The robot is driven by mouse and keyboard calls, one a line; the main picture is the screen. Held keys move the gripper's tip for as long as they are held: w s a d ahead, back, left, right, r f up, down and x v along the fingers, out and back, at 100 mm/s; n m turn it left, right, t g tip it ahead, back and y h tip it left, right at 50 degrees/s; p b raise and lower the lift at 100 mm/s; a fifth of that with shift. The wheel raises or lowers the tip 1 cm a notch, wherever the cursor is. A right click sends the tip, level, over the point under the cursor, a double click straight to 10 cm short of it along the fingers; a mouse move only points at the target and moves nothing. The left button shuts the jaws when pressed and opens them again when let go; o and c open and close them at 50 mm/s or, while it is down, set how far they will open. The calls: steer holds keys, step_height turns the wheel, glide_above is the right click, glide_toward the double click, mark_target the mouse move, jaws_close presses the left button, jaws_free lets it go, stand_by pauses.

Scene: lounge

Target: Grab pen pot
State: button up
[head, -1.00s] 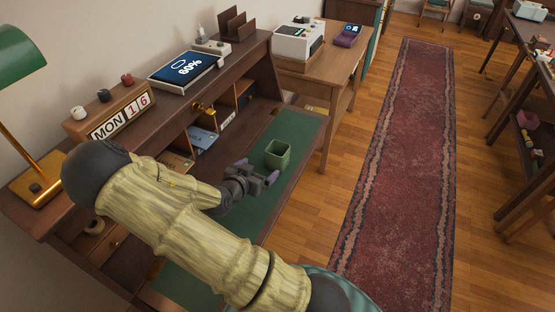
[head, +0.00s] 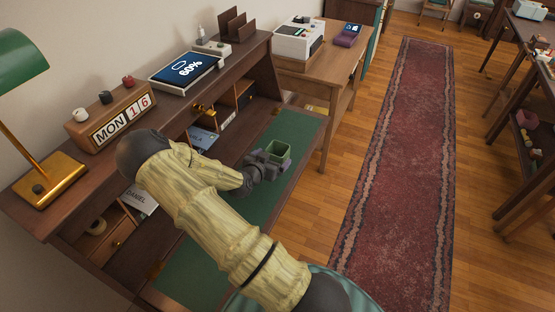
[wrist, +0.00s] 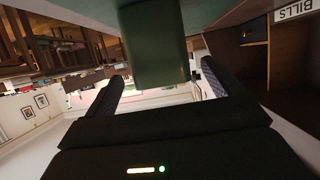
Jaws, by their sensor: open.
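The pen pot (head: 278,150) is a small green square cup, open at the top, standing upright on the green writing surface (head: 296,130) of the desk. No pens show in it. My gripper (head: 268,163) is open right at the pot's near side, low over the desk. In the wrist view, whose picture is turned over, the pot (wrist: 155,48) shows between the two dark fingers of my gripper (wrist: 162,75), with a gap on each side. In the head view the gripper hides the pot's lower near part.
Behind the pot are the desk's pigeonholes with envelopes (head: 203,138). A tablet (head: 187,70), a calendar block (head: 115,118) and a green lamp (head: 20,62) stand on the desk's top shelf. A side table (head: 325,68) adjoins beyond. Open floor with a red runner (head: 400,170) lies right.

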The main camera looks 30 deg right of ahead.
mark_target(281, 149)
steer(key=p+x, duration=0.1)
steer(key=x, duration=0.4)
steer(key=shift+r, duration=0.1)
stand_by(0.3)
steer(key=c, duration=1.2)
steer(key=shift+r, duration=0.15)
step_height(281, 149, up, 10)
steer(key=shift+f+b, duration=0.1)
steer(key=shift+b, duration=0.3)
